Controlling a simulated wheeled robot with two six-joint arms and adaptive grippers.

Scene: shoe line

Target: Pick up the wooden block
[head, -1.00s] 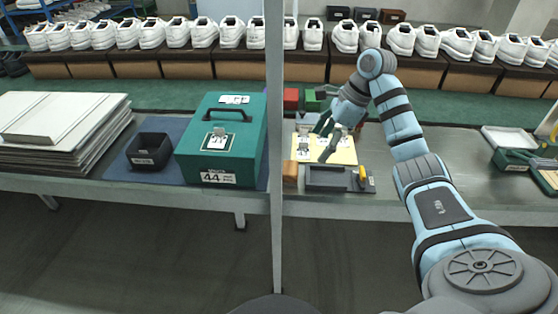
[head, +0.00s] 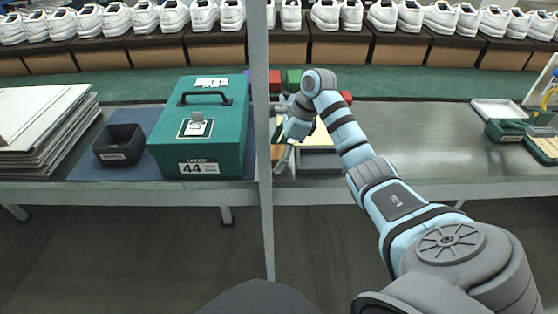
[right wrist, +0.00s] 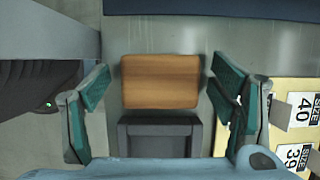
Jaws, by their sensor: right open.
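The wooden block (right wrist: 160,81) is orange-brown with visible grain and lies on the grey table, in the upper middle of the right wrist view. My right gripper (right wrist: 161,70) is open, with one green-padded finger on each side of the block and a gap on both sides. In the head view my right gripper (head: 286,146) hangs over the table just right of the grey post, and it and the post largely hide the block. My left gripper is not in view.
A dark grey holder (right wrist: 160,138) sits just below the block in the wrist view. Yellow size cards (right wrist: 290,115) lie to the right. The grey post (head: 262,200) stands close to the gripper. A green case (head: 230,140) stands left of it.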

